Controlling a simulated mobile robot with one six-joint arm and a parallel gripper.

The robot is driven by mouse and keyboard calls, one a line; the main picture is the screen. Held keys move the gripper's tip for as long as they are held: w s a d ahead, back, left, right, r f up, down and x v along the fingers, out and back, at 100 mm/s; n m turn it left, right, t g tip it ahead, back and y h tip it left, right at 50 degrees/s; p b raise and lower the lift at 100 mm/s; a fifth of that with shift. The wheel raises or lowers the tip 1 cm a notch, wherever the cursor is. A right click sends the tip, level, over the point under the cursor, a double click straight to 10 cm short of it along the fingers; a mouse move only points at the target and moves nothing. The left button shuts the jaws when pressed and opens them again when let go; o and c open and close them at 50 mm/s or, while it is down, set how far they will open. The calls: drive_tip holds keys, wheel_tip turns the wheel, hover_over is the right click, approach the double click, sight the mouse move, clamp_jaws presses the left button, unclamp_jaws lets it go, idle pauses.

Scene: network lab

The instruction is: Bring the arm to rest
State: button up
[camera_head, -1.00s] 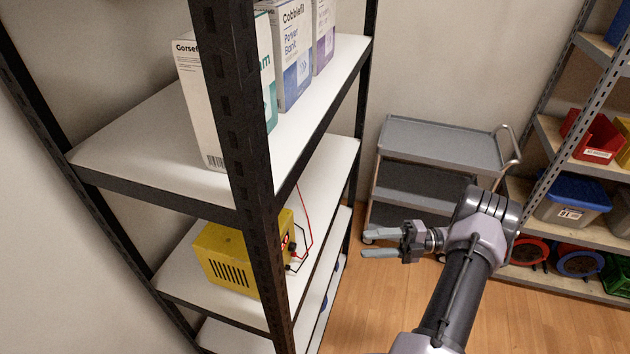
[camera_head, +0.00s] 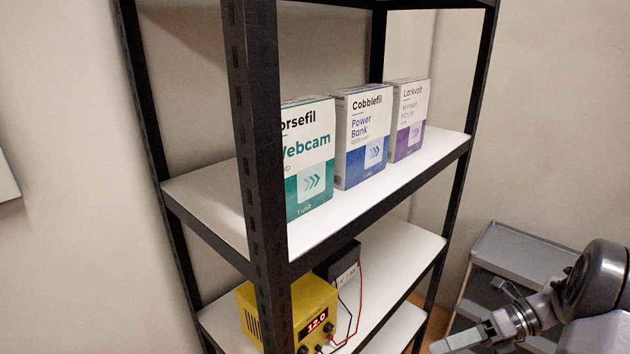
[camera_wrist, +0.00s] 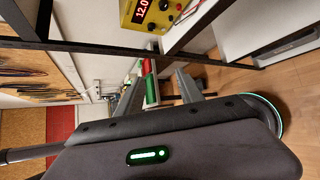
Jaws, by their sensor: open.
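My arm shows at the lower right of the head view, to the right of the shelf rack (camera_head: 262,200). My gripper (camera_head: 452,343) points left there, partly cut off by the bottom edge. In the wrist view my gripper (camera_wrist: 158,92) has its two fingers apart with nothing held between them. Floor and distant room items show beyond the fingers. No contact between the arm and the rack is visible.
The rack's shelf holds a webcam box (camera_head: 308,160), a power bank box (camera_head: 361,138) and a wireless mouse box (camera_head: 408,120). A yellow power supply (camera_head: 290,315) reading 12.0 sits below. A grey cart (camera_head: 520,250) stands behind my arm.

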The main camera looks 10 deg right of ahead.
drive_tip(key=s+a+r+n+g+h+b, duration=0.1)
drive_tip(key=a+r+n+h, duration=0.2)
drive_tip(key=a+n, duration=0.3)
drive_tip(key=s+a+r+n+g+h+b, duration=0.1)
drive_tip(key=s+a+r+n+h+b, duration=0.15)
drive_tip(key=a+n, duration=0.3)
drive_tip(key=s+a+n+t+h+b, duration=0.3)
drive_tip(key=s+a+n, duration=0.6)
drive_tip(key=n, duration=0.7)
drive_tip(key=a+t+h, duration=0.1)
drive_tip(key=t+h, duration=0.1)
drive_tip(key=t, duration=0.1)
drive_tip(key=shift+r, duration=0.4)
drive_tip(key=shift+a+h, duration=0.1)
drive_tip(key=shift+h, duration=0.15)
drive_tip(key=shift+c, duration=0.4)
